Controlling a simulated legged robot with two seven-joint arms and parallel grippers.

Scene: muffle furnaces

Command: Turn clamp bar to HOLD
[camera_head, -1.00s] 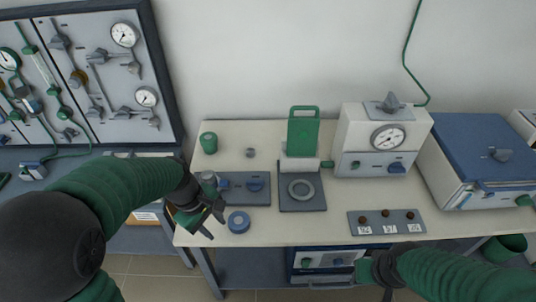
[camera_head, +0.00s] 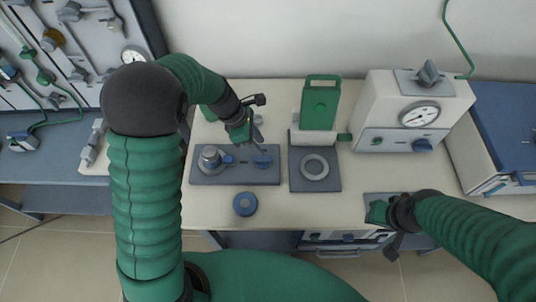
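No label shows which part is the clamp bar. My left gripper (camera_head: 258,122) is above the back right of this plate, fingers apart and empty, and looks clear of the blue knob. It hides part of the bench behind the plate. My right gripper (camera_head: 387,230) is at the bench's front edge, over the label panel (camera_head: 378,200); its finger gap is unclear.
A green-handled press (camera_head: 320,105) with a ringed base (camera_head: 315,182) stands right of the plate. A white gauge box (camera_head: 395,120) and a blue-lidded furnace (camera_head: 505,130) stand further right.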

